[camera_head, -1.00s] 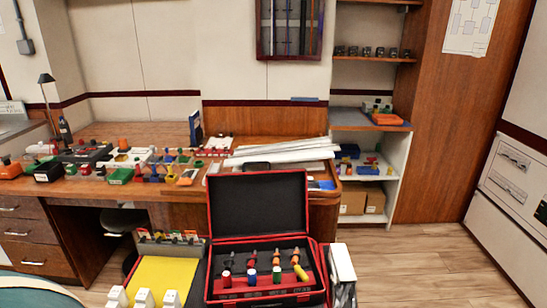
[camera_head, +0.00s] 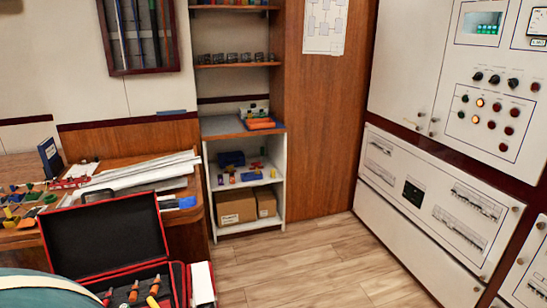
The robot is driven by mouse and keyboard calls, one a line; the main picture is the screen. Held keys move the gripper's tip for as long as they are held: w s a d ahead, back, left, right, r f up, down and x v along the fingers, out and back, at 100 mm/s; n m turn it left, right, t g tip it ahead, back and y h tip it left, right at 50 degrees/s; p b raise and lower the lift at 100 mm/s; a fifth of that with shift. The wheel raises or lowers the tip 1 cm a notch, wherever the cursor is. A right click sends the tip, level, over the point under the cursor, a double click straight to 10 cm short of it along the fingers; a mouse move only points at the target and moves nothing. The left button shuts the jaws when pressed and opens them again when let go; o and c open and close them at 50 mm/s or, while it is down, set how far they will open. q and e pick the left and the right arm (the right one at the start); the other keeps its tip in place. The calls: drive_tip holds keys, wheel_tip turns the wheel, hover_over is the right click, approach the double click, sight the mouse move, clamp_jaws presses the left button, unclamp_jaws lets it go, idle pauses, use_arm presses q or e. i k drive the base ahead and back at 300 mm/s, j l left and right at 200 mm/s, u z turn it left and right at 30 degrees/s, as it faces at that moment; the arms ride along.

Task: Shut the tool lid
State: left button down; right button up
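The tool case stands at the lower left, with its black lid (camera_head: 106,235) edged in red and raised open, leaning back. The case's lower half (camera_head: 170,268) is cut off by the bottom edge of the picture. Several orange-handled tools (camera_head: 133,291) sit in its dark insert. A rounded teal shape (camera_head: 45,290) at the bottom left corner covers part of the case's front left. Neither of my grippers shows in this view.
A wooden desk (camera_head: 180,222) with rolled papers (camera_head: 135,176) stands behind the case. A shelf unit (camera_head: 213,188) with cardboard boxes (camera_head: 238,207) is right of it. White control cabinets (camera_head: 400,90) line the right wall. The wood floor (camera_head: 310,262) between is clear.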

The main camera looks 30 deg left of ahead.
sight(84, 241)
drive_tip(key=i+l, duration=0.25)
drive_tip(key=i, duration=0.15)
drive_tip(key=i+l, duration=0.25)
drive_tip(key=i, duration=0.15)
drive_tip(key=i+l+z, duration=0.1)
drive_tip(key=i+l, duration=0.15)
drive_tip(key=i, duration=0.15)
drive_tip(key=i+j+u, duration=0.1)
drive_tip(key=i+u, duration=0.2)
drive_tip(key=u, duration=0.2)
drive_tip(key=i+u, duration=0.3)
drive_tip(key=u, duration=0.2)
drive_tip(key=i+l+u, duration=0.1)
drive_tip(key=i+u, duration=0.2)
drive_tip(key=u, duration=0.2)
drive_tip(key=i+u, duration=0.3)
drive_tip(key=u, duration=0.15)
drive_tip(key=i+l+u, duration=0.2)
drive_tip(key=u, duration=0.2)
drive_tip(key=i+l+u, duration=0.25)
drive_tip(key=u, duration=0.2)
drive_tip(key=i, duration=0.1)
